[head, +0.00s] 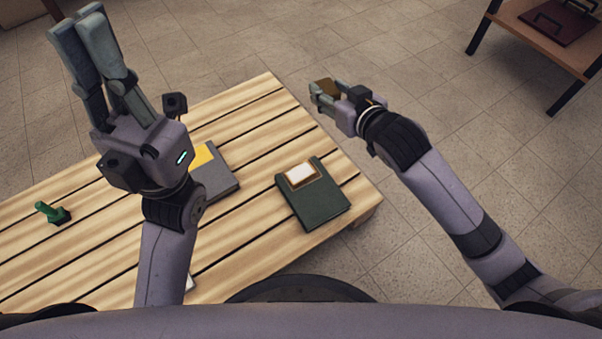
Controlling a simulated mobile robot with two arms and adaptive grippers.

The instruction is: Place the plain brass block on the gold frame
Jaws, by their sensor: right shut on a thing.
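A brown, brass-looking block (327,87) is held in my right gripper (323,96), which is shut on it. The gripper and block are beyond the table's right edge in the picture, apart from the gold frame. The gold frame (303,184) surrounds a white patch at the upper end of a dark green cover (314,207), which lies on the table. My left gripper (78,20) is raised at the upper left with its fingers side by side and nothing visible between them. I cannot tell whether its fingers meet.
A grey cover (216,184) with a yellow patch (203,156) lies on the slatted table (255,115), partly hidden behind my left arm. A green knobbed object (52,213) stands at the left. Another table (540,40) with a dark red handled item (563,22) is at the upper right.

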